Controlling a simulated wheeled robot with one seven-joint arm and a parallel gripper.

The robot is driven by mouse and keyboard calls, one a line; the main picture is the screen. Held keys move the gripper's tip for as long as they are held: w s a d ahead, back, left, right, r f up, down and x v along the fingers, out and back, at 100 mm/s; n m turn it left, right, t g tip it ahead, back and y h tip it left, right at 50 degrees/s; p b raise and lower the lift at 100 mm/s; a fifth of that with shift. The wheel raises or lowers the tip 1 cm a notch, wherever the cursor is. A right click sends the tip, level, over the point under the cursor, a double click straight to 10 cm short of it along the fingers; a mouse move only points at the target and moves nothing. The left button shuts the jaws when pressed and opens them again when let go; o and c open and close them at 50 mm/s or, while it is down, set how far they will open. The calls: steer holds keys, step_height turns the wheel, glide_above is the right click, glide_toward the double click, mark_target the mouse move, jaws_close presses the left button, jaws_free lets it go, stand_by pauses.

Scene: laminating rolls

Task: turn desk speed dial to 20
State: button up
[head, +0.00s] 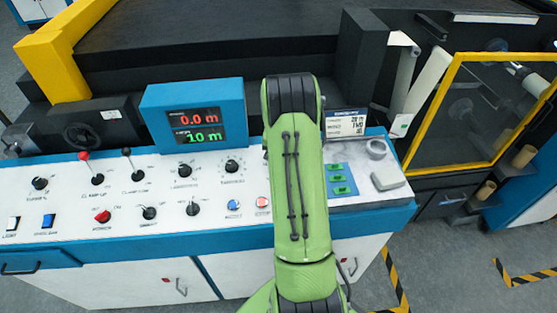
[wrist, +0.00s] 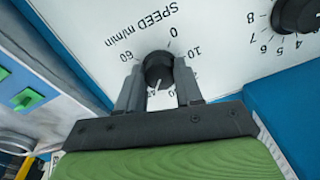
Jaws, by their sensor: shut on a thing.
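The desk speed dial (wrist: 157,66) is a round black knob under an upside-down "SPEED m/min" label in the wrist view. The figures 0, 10 and 60 can be read around it; the others are partly covered by my fingers. Its white pointer line is on the side towards my gripper's palm, away from the 0. The figure it meets cannot be read. My gripper (wrist: 159,82) has one grey finger on each side of the knob and is shut on it. In the head view my green arm hides the dial and gripper.
The white control desk (head: 120,207) carries several other knobs and levers. A display (head: 195,125) reads 0.0 m in red and 10 m in green. Another black dial (wrist: 298,14) is near the knob.

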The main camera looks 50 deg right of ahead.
steer(key=n+b, duration=0.1)
steer(key=n, duration=0.3)
steer(key=shift+w+n, duration=0.1)
steer(key=shift+n, duration=0.3)
steer(key=n+b, duration=0.2)
steer(key=n, duration=0.2)
steer(key=shift+h, duration=0.3)
steer(key=n+b, duration=0.1)
steer(key=n, duration=0.3)
steer(key=shift+n, duration=0.4)
steer(key=shift+r+n+h+b, duration=0.1)
steer(key=shift+n+h+b, duration=0.35)
steer(key=shift+n, duration=1.35)
steer(key=o, duration=1)
steer(key=shift+o, duration=0.2)
